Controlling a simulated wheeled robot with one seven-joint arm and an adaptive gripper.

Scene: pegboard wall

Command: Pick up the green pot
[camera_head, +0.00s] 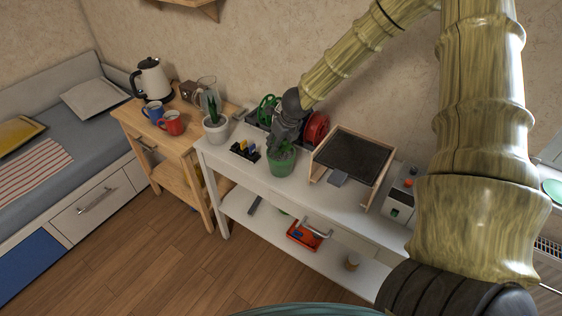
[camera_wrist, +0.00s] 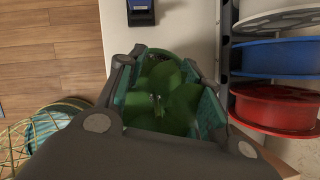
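The green pot (camera_head: 281,163) stands upright on the white table, near its front edge, with a leafy green plant in it. My gripper (camera_head: 284,143) points down at the pot from above and hides part of the plant. In the wrist view, the plant's leaves (camera_wrist: 165,95) fill the space between the two spread fingers of my gripper (camera_wrist: 168,85). The pot's rim shows just beyond the leaves. The fingers are open, one on each side of the plant. I cannot tell whether their pads touch the pot.
Red and blue spools (camera_wrist: 275,107) stand close to the right finger in the wrist view. A small dark holder (camera_head: 244,150) lies left of the pot. A wooden-framed tray (camera_head: 318,160) stands to the right. A white-potted cactus (camera_head: 215,130) is at the table's left end.

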